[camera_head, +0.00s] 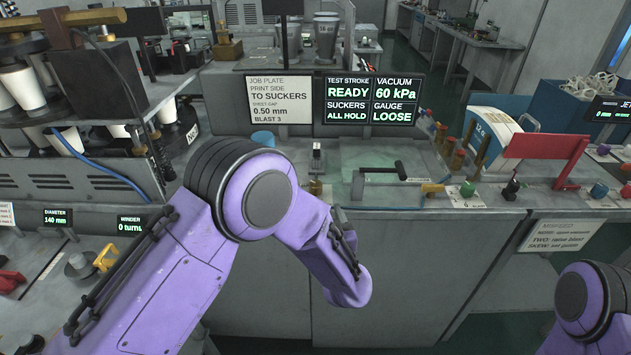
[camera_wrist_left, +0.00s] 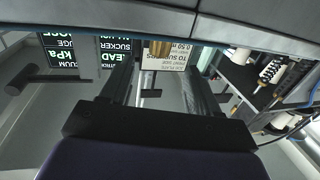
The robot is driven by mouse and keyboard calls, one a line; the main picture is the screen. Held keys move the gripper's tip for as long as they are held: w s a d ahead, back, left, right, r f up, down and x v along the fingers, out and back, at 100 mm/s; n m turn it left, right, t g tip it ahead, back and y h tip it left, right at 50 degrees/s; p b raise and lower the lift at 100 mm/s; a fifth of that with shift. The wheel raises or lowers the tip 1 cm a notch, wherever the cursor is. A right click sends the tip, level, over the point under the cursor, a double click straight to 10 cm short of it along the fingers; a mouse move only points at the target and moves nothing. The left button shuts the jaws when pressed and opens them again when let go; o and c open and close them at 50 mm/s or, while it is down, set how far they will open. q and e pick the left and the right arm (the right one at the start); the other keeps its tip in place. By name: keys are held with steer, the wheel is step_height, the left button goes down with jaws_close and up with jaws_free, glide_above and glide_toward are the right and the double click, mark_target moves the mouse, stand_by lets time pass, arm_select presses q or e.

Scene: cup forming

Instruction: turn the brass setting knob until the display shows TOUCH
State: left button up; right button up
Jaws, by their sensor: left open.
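The display (camera_head: 371,99) shows READY, 60 kPa, ALL HOLD and, under GAUGE, LOOSE. A small brass piece, which looks like the setting knob (camera_head: 315,187), stands at the front edge of the bench, just above my left arm's elbow in the head view. In the left wrist view, which is upside down, a brass-coloured thing (camera_wrist_left: 160,47) shows between the fingers. My left gripper (camera_wrist_left: 160,68) is open, with a finger on each side of it; I cannot tell whether they touch it. In the head view my left arm hides that gripper. My right gripper is not in view.
A job plate card (camera_head: 279,99) stands left of the display. A black T-handle (camera_head: 380,171) stands right of the brass piece. A red bracket (camera_head: 548,147) and small coloured knobs line the bench at right.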

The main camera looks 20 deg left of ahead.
mark_target(317, 189)
arm_select(q)
steer(key=p+x, duration=0.1)
steer(key=x, duration=0.2)
steer(key=p+x, duration=0.1)
steer(key=x, duration=0.2)
steer(key=r+x, duration=0.1)
steer(key=x, duration=0.2)
steer(key=shift+w+a+p, duration=0.15)
steer(key=shift+w+p, duration=0.05)
steer(key=shift+p, duration=0.2)
steer(key=shift+w+a+f, duration=0.1)
steer(key=shift+w+a, duration=0.25)
steer(key=shift+w, duration=0.15)
steer(key=c, duration=0.9)
